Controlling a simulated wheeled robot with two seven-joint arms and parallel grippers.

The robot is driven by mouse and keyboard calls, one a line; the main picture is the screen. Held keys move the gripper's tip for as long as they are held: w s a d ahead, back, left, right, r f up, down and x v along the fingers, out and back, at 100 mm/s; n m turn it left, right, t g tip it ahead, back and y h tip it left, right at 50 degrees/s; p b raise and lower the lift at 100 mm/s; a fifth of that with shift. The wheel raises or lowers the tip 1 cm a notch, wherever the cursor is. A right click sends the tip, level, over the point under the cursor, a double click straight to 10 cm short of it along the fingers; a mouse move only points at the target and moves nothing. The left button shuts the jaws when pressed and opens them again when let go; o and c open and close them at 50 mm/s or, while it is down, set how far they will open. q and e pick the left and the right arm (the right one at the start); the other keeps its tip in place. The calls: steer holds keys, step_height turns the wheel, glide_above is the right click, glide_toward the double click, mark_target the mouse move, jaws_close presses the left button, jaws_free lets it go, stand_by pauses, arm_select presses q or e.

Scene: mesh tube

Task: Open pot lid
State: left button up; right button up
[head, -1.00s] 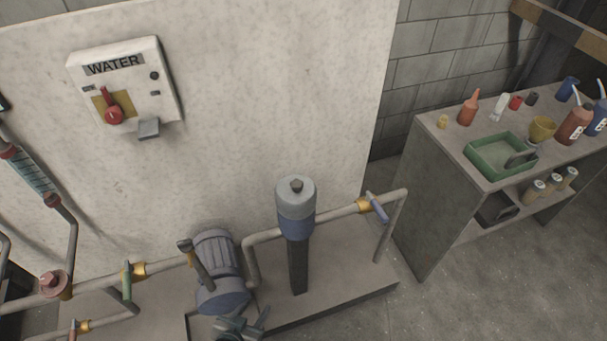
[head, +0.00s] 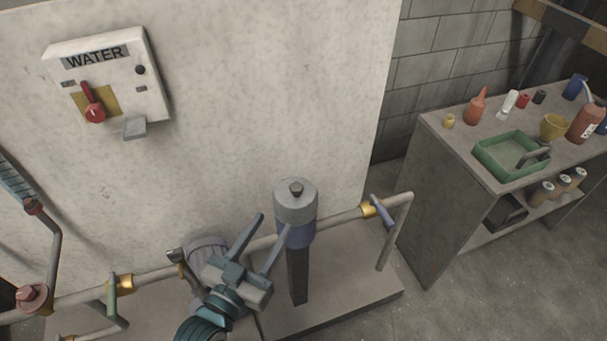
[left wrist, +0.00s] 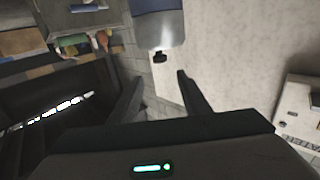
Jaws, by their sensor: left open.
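The pot (head: 297,234) is a blue cylinder on a dark post, standing upright. Its grey lid (head: 296,207) sits on top with a small dark knob (head: 296,187). My left gripper (head: 272,234) is open and empty, with its fingers pointing up toward the pot from its lower left. One finger overlaps the pot's left side in the picture; I cannot tell if they touch. In the left wrist view the lid (left wrist: 162,38) and knob (left wrist: 159,57) appear upside down, beyond the open fingers (left wrist: 158,85). My right gripper is not in view.
A pipe (head: 340,219) with a blue-handled valve (head: 383,211) runs behind the pot. A motor (head: 207,250) stands left of it, partly hidden by my gripper. A water switch box (head: 150,95) hangs on the wall. A workbench (head: 440,190) with bottles and a green tray (head: 497,165) stands right.

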mark_target(295, 189)
arm_select(q)
steer(key=shift+w, duration=0.1)
steer(key=p+x, duration=0.2)
steer(key=x, duration=1.5)
steer(key=shift+w, duration=0.15)
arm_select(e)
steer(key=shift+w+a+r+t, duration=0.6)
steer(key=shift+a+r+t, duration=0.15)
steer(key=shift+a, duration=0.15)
arm_select(q)
steer(key=shift+c, duration=0.6)
jaws_close()
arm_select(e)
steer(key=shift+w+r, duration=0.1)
